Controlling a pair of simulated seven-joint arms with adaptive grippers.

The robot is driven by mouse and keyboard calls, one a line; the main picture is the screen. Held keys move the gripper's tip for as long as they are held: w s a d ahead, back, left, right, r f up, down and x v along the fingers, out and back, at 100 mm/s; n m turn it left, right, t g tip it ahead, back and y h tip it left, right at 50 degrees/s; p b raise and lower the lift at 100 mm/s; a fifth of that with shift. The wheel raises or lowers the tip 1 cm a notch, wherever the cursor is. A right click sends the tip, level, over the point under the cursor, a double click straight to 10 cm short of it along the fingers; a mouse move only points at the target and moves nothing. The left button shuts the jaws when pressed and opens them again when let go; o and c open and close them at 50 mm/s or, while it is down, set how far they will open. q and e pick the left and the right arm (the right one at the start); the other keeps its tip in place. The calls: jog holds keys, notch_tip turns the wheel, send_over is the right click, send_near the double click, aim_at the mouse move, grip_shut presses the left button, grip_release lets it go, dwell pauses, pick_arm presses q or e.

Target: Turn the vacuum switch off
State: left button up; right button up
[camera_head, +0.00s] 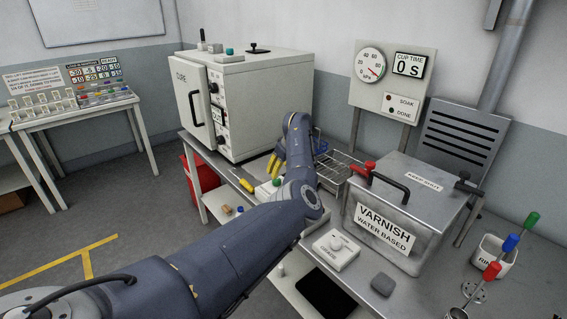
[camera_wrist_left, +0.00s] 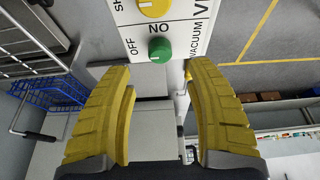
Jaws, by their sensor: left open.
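The vacuum switch is a round green knob (camera_wrist_left: 160,50) on a white panel (camera_wrist_left: 198,38) in the left wrist view. The panel reads OFF, ON and VACUUM, and the lettering appears turned. I cannot tell clearly which word the knob points to. My left gripper (camera_wrist_left: 158,72) is open and empty. Its yellow fingers spread to either side of the knob's line, with the knob just beyond the tips and apart from them. In the head view my left gripper (camera_head: 272,165) shows yellow fingers above the bench, partly hidden by its wrist. My right gripper is out of view.
A yellow knob (camera_wrist_left: 155,7) sits beside the green one on the panel. On the bench are the cure oven (camera_head: 255,95), a wire rack (camera_head: 340,168), the varnish tank (camera_head: 375,228) with a red-knobbed handle, and a small white dial box (camera_head: 336,250).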

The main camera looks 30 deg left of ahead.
pick_arm(q)
jog(key=shift+v, duration=2.4)
